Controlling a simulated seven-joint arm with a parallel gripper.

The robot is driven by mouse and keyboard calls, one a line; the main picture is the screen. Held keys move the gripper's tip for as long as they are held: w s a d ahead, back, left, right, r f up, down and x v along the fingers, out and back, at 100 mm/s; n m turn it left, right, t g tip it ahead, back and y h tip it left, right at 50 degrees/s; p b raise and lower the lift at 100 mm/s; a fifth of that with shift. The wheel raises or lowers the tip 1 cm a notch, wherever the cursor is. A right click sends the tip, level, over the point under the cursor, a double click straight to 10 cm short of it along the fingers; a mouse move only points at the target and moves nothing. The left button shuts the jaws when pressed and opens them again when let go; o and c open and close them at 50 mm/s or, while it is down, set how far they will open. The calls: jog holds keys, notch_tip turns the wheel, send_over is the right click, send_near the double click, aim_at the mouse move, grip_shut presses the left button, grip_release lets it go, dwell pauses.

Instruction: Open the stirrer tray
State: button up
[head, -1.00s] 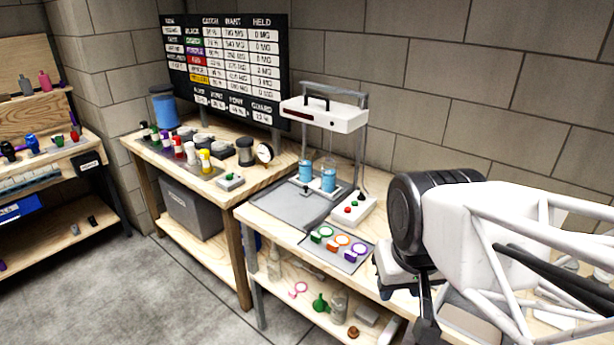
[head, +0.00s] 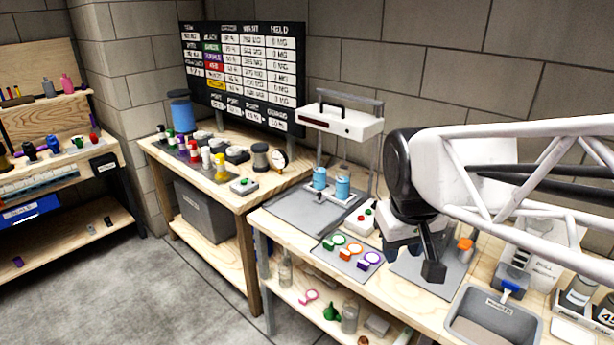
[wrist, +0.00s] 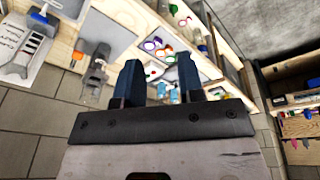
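My gripper (head: 432,265) hangs over the right-hand bench, beside the small tray of coloured rings. In the wrist view its two dark fingers (wrist: 160,85) stand apart with nothing between them, so it is open and empty. No thing can be surely told as the stirrer tray. A grey labelled bin (head: 490,325) is set at the front of this bench, right of my gripper; its label is too small to read. A blue labelled box (head: 35,212) sits under the far-left bench.
A white lamp-like unit (head: 340,120) stands over the beakers. The ring tray (head: 345,262) lies left of my gripper. An orange-capped jar (head: 465,247) and a blue-handled device (head: 512,288) stand to its right. Open floor (head: 150,300) lies in front of the benches.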

jog(key=w+r+n+g+h, duration=0.15)
jog(key=w+n, duration=0.25)
jog(key=w, duration=1.3)
jog(key=n+h, duration=0.3)
jog(key=n, duration=0.9)
send_over(319, 193)
jog(key=a, duration=0.3)
notch_tip(319, 193, down, 26)
jog(key=shift+d+g, duration=0.1)
jog(key=shift+g, duration=0.35)
jog(key=shift+f+y, duration=0.1)
jog(key=shift+y, duration=0.15)
jog(key=shift+x, duration=3.85)
grip_shut()
